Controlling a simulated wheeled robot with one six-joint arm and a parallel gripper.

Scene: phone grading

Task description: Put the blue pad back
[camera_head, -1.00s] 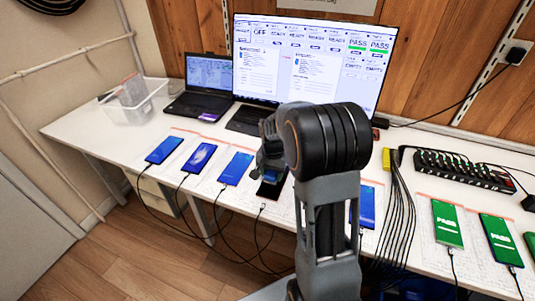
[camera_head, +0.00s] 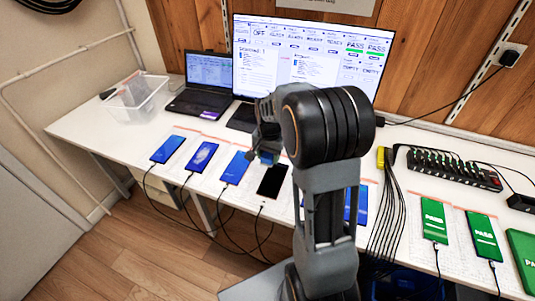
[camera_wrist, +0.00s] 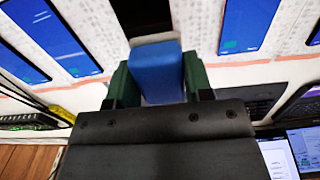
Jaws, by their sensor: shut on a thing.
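The blue pad (camera_wrist: 157,68) is between the two green fingers of my gripper (camera_wrist: 157,82) in the wrist view. A small blue part of it also shows at the gripper's tip in the head view (camera_head: 268,158). My gripper is shut on the pad and held above the table, just behind and over a black-screened phone (camera_head: 271,182). That phone lies in the row on the table, with its cable plugged in. The dark end of a phone (camera_wrist: 140,14) shows beyond the pad in the wrist view. My arm hides part of the table behind it.
Blue-screened phones (camera_head: 203,156) lie left of the black one. Green PASS phones (camera_head: 434,220) lie at right. A black hub (camera_head: 454,170) and cables lie at right.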

